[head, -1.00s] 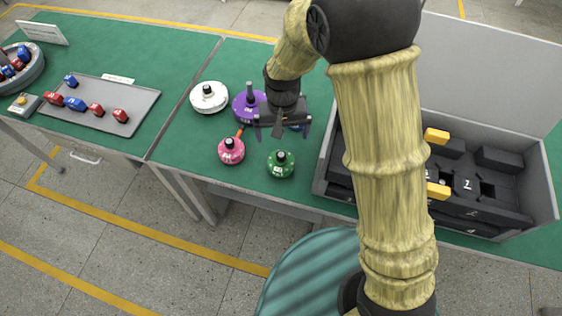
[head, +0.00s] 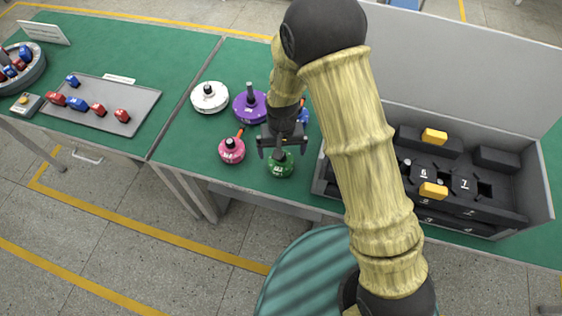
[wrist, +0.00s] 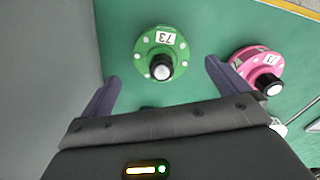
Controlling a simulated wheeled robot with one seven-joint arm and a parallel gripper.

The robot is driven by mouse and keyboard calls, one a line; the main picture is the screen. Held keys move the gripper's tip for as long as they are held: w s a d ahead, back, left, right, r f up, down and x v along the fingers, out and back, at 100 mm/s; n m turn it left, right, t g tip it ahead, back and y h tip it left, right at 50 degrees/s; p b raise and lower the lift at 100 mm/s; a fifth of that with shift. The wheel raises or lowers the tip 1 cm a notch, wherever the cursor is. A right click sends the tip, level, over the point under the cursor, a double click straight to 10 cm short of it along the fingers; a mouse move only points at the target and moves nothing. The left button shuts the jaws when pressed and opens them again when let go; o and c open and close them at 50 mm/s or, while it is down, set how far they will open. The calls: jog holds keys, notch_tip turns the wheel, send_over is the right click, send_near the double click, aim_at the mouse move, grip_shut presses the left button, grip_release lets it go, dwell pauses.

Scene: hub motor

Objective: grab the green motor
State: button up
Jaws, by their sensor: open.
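The green motor (head: 280,166) stands on the green table near its front edge, with a dark shaft on top. In the wrist view the green motor (wrist: 160,47) lies ahead of the fingertips, roughly between their lines, with a white label reading 73. My gripper (head: 280,153) is open and empty, above and just behind the motor in the head view. It partly covers the motor's top. In the wrist view the two fingers of my gripper (wrist: 160,73) are spread wide, and I see no contact with the motor.
A pink motor (head: 231,150) stands close to the left of the green one. Purple (head: 245,108) and white (head: 208,98) motors stand behind; a blue one (head: 303,115) is partly hidden by my arm. A grey bin (head: 322,180) with black inserts stands to the right.

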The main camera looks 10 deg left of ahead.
notch_tip(320, 180, down, 4)
jog(key=shift+p, duration=0.5)
jog(key=shift+s+a+f, duration=0.1)
jog(key=shift+f, duration=0.1)
jog(key=shift+s, duration=0.1)
jog(key=c, duration=1.6)
jog(key=shift+r, duration=0.15)
notch_tip(320, 180, up, 10)
jog(key=shift+f+b, duration=0.1)
jog(key=shift+b, duration=0.7)
